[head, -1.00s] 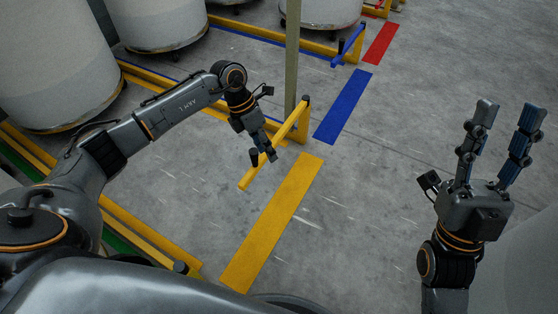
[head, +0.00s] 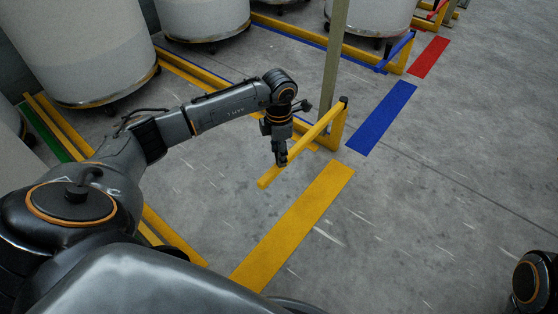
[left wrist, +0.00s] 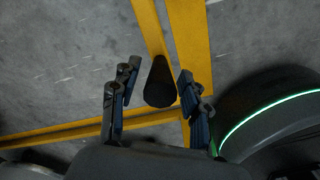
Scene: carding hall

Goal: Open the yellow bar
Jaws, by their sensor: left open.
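The yellow bar (head: 315,133) slants above the floor in the head view, running from a dark-capped post at the upper right to a free end at the lower left. My left gripper (head: 281,160) is over the bar, nearer its free end. In the left wrist view, a black handle (left wrist: 160,86) stands between the open fingers of my left gripper (left wrist: 157,88), with visible gaps on both sides. In the head view the gripper hides this handle. My right gripper is out of view; only part of its arm shows at the lower right edge.
A yellow floor strip (head: 298,222) lies right of the bar, with a blue strip (head: 383,117) beyond. A thin upright pole (head: 333,75) rises close behind the bar's post. Large pale drums (head: 85,45) stand behind yellow rails. The floor at right is clear.

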